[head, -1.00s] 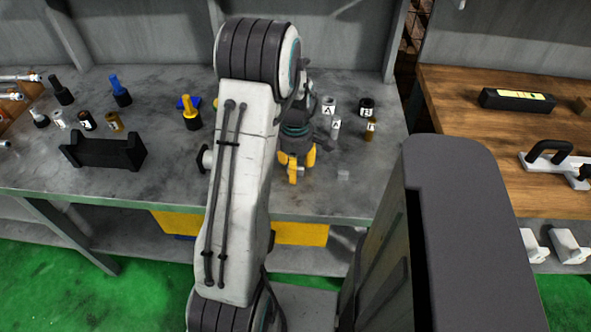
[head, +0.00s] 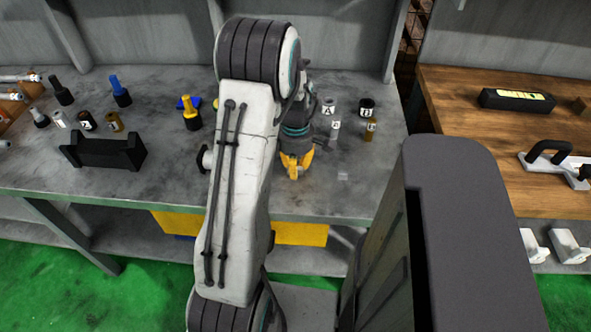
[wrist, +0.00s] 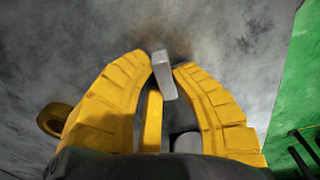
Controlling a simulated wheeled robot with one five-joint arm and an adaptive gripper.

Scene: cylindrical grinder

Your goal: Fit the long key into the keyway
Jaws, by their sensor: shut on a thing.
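My gripper (head: 296,172) hangs low over the front part of the grey bench, its yellow fingers pointing down. In the wrist view my gripper (wrist: 166,68) is shut on a small light-grey bar, taken as the long key (wrist: 163,76), held at the fingertips and sticking out past them. The bar lies tilted in the picture. In the head view the fingers hide most or all of it. I cannot make out the keyway in either view.
A small pale block (head: 343,176) lies on the bench right of my gripper. Several labelled cylinders (head: 366,106) stand behind it. A black cradle (head: 104,151) and several coloured-handled tools (head: 120,91) stand left. The bench's front edge is near; a wooden table (head: 450,120) is right.

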